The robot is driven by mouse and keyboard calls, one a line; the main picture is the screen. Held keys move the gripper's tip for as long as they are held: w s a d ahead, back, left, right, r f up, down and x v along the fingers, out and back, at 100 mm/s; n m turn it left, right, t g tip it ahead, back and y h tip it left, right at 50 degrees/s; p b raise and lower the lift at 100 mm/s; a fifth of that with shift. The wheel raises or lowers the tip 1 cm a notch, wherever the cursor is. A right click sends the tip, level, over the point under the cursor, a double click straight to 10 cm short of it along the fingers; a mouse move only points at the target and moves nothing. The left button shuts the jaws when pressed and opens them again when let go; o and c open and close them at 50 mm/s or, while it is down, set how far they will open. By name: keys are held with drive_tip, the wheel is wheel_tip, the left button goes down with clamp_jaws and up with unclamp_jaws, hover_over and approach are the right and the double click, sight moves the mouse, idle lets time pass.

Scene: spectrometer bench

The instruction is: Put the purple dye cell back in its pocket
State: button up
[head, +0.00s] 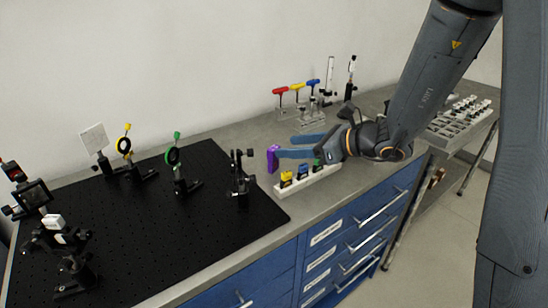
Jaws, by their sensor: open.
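The nearer fingertip appears right beside the purple cell, and contact is unclear. Yellow (286,178), blue (302,172) and green (317,166) cells are in the rack, below my gripper.
A black optical breadboard (130,250) with mounted optics fills the left of the bench. A post mount (240,180) stands just left of the rack. Red, yellow and blue-handled tools (296,87) stand behind. A grey tray (458,125) is at the right.

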drive_tip(key=p+x, duration=0.1)
drive_tip(key=x, duration=0.2)
drive_tip(key=p+x, duration=0.1)
drive_tip(key=x, duration=0.1)
drive_tip(key=shift+a+f, duration=0.1)
drive_tip(key=shift+a, duration=0.4)
drive_tip(key=shift+w+a+f, duration=0.25)
drive_tip(key=shift+a, duration=0.1)
drive_tip(key=shift+c, duration=0.4)
drive_tip(key=c, duration=1.1)
drive_tip(key=shift+r, duration=0.1)
wheel_tip(320, 180, up, 9)
drive_tip(key=shift+r+b, duration=0.2)
drive_tip(key=shift+b, duration=0.6)
wheel_tip(320, 180, up, 10)
drive_tip(key=p, duration=0.9)
hover_over(274, 148)
drive_tip(key=s, duration=0.3)
drive_tip(key=shift+w+f, duration=0.15)
drive_tip(key=shift+w, duration=0.1)
